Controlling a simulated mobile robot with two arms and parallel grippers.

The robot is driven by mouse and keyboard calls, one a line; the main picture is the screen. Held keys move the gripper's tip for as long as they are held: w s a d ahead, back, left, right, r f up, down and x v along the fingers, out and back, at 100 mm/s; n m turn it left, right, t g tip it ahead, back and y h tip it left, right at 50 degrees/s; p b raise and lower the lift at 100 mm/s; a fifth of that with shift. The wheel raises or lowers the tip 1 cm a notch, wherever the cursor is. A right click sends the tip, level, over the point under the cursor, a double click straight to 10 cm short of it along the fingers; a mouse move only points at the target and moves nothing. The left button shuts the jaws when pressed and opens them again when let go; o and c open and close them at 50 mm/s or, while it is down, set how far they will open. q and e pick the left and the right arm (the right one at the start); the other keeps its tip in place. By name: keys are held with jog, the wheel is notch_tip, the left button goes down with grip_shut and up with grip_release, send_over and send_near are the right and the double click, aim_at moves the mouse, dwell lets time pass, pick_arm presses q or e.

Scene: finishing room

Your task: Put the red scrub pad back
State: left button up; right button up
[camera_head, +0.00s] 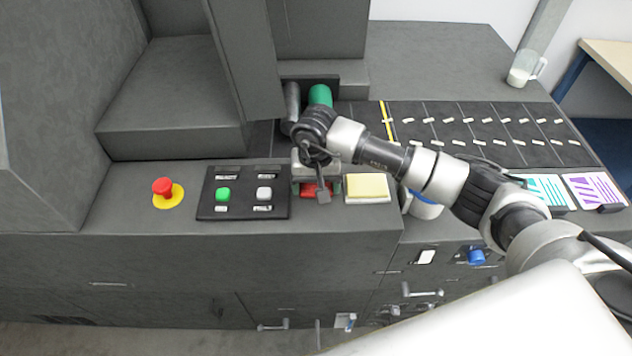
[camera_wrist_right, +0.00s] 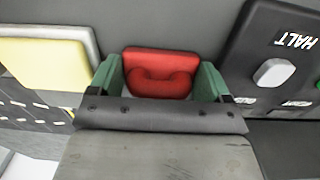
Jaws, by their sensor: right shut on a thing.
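The red scrub pad (camera_head: 311,190) is at the front ledge of the grey machine, between the button panel and a yellow pad. In the right wrist view the red scrub pad (camera_wrist_right: 160,68) sits between the two green fingers of my right gripper (camera_wrist_right: 162,85), which is shut on it. In the head view my right gripper (camera_head: 317,182) points down at the ledge, and its wrist hides part of the pad. I cannot tell whether the pad touches the ledge. My left gripper is not in view.
The yellow pad (camera_head: 367,186) with a white layer lies close right of the gripper. The button panel (camera_head: 243,192) is close left, then a red emergency button (camera_head: 163,187). A green cylinder (camera_head: 320,95) is behind. A jug (camera_head: 525,68) stands far right.

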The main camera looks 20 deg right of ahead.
jog(key=o, duration=0.6)
jog(key=shift+r+p, duration=0.25)
jog(key=shift+p, duration=0.15)
notch_tip(320, 180, up, 10)
jog(key=b, duration=0.5)
jog(key=shift+r, duration=0.9)
jog(key=shift+f, duration=0.1)
